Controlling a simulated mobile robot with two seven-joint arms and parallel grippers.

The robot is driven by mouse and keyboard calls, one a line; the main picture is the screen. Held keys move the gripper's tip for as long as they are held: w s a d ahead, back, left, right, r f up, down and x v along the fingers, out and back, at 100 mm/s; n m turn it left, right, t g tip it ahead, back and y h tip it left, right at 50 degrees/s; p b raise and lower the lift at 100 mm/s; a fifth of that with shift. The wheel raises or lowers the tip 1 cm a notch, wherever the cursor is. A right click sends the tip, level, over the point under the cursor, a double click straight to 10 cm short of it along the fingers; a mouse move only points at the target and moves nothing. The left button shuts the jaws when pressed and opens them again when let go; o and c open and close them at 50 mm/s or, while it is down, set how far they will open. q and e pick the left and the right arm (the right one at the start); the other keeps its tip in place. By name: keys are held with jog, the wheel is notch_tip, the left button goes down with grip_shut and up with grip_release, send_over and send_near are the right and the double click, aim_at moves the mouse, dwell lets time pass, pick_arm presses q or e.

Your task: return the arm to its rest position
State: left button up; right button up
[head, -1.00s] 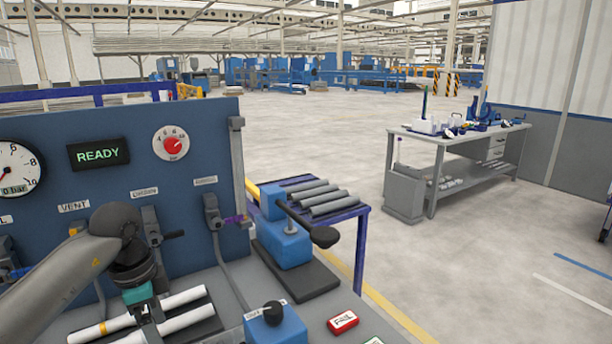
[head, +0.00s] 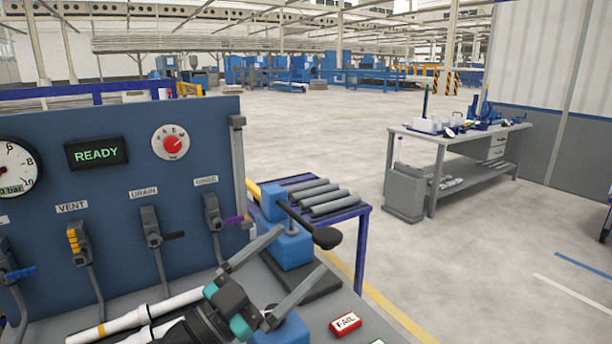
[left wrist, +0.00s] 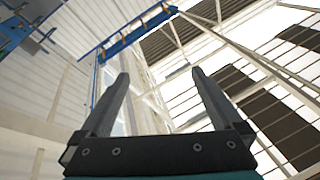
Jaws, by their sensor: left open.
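My left gripper (head: 272,270) is in the lower middle of the head view, above the bench. Its two fingers are spread wide apart with nothing between them. In the left wrist view the same gripper (left wrist: 160,82) is open and empty, and it faces the roof beams and walls. My right gripper is not in view.
A blue panel (head: 110,170) with a READY display, gauge and valve levers stands behind the bench. A blue clamp with a black-knobbed lever (head: 327,238) is close to the gripper. A red FAIL block (head: 345,324) lies at front right. Grey pipes (head: 322,198) rest on a rack beyond.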

pick_arm(q)
jog(key=a+f+n+t+y, duration=0.5)
jog(key=a+n+t+y, duration=0.1)
jog(key=a+n+y, duration=0.6)
jog(key=s+a+f+n+g+y, duration=0.35)
jog(key=f+g+y, duration=0.2)
jog(key=f, duration=0.45)
jog(key=s+d+f+m+g+h, duration=0.1)
jog(key=s+f+m+g, duration=0.1)
jog(key=s+f+g, duration=0.7)
jog(key=s+d+f+m+g, duration=0.1)
jog(key=s+f+g, duration=0.3)
jog(key=s, duration=0.9)
notch_tip(320, 180, down, 22)
jog(key=s+f, duration=0.1)
jog(key=s+a+f, duration=0.2)
jog(key=s+f, duration=1.1)
jog(key=s, duration=0.2)
jog(key=shift+s+a+f+m+g, duration=0.25)
jog(key=shift+a+m+g, duration=0.1)
jog(key=shift+a+g, duration=0.1)
